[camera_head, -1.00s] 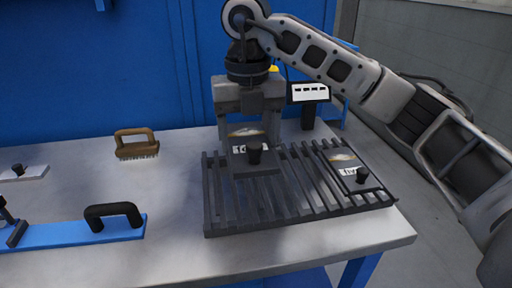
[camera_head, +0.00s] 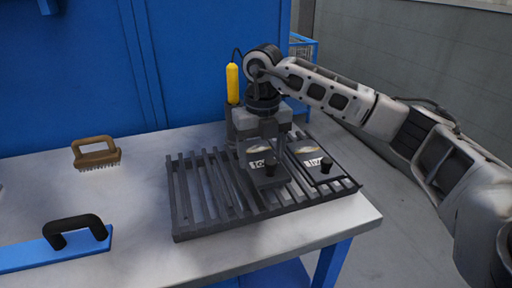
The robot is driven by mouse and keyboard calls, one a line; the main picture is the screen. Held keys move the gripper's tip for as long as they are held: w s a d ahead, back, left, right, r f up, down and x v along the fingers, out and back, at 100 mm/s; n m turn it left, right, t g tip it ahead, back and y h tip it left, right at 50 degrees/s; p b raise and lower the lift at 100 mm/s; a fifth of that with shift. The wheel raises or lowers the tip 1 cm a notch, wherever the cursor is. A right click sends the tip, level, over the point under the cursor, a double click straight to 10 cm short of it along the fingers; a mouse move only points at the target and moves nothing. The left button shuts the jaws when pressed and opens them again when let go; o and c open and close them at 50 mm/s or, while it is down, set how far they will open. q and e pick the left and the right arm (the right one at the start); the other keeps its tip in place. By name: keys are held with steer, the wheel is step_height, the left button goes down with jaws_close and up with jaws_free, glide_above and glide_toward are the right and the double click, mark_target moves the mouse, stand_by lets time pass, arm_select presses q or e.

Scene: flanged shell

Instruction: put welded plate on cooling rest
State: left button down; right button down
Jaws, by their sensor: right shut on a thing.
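My right gripper (camera_head: 262,152) points down over the slatted dark cooling rest (camera_head: 196,197) and is shut on a dark plate (camera_head: 268,178). This plate has a pale weld-like mark, a white label and a black knob. It is at the right half of the rest; I cannot tell whether it touches the slats or hangs just above. A second similar plate (camera_head: 326,175), with its own label and knob, lies on the rest's right end, close beside the held one. My fingers partly hide the held plate. My left gripper is not in view.
The left half of the rest is bare. A wooden-handled brush (camera_head: 96,152) and a blue bar with a black handle (camera_head: 75,232) are on the white table (camera_head: 135,195) to the left. A yellow-handled tool (camera_head: 233,84) stands behind the rest, before a blue wall.

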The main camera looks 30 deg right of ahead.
mark_target(262, 159)
step_height(262, 159, down, 3)
steer(key=shift+r, duration=0.15)
steer(key=shift+c, duration=1.1)
jaws_free()
steer(key=shift+f, duration=0.25)
step_height(262, 159, up, 12)
steer(key=shift+f+p, duration=0.25)
steer(key=shift+p, duration=0.15)
steer(key=shift+r, duration=0.4)
steer(key=shift+s, duration=0.1)
